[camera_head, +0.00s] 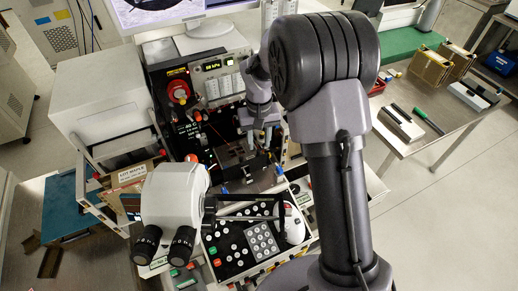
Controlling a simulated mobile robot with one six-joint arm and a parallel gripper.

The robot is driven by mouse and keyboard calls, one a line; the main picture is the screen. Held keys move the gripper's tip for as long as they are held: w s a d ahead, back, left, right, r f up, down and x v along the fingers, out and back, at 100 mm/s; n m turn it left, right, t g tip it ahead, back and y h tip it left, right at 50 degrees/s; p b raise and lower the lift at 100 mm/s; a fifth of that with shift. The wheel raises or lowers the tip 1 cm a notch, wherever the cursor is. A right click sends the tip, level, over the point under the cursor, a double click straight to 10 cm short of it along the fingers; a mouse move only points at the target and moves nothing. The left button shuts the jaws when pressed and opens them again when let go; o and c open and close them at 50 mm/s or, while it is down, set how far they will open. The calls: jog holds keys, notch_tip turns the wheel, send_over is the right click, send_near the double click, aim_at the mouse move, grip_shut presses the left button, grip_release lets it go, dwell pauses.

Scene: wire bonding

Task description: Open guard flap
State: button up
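The wire bonding machine (190,130) stands in the middle of the view, with a red dial, a pressure display and a keypad panel. My arm reaches over it from the right, and its wrist hangs down in front of the machine's work area. My gripper (258,160) is small and dark at the end of that wrist, low over the work area. I cannot tell whether its fingers are apart or touch anything. I cannot make out the guard flap clearly; my wrist and the machine's dark parts cover that area.
A white microscope head (172,195) with black eyepieces stands at the front left of the work area. A button panel (243,243) lies in front, with a white mouse (293,224) beside it. A monitor (170,12) is behind. A side table (415,138) with tools is at right.

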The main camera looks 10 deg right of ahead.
aim_at(259, 150)
notch_tip(259, 150, down, 4)
jog(key=shift+w+r, duration=0.1)
jog(key=shift+r, duration=0.15)
grip_shut()
dwell(1.3)
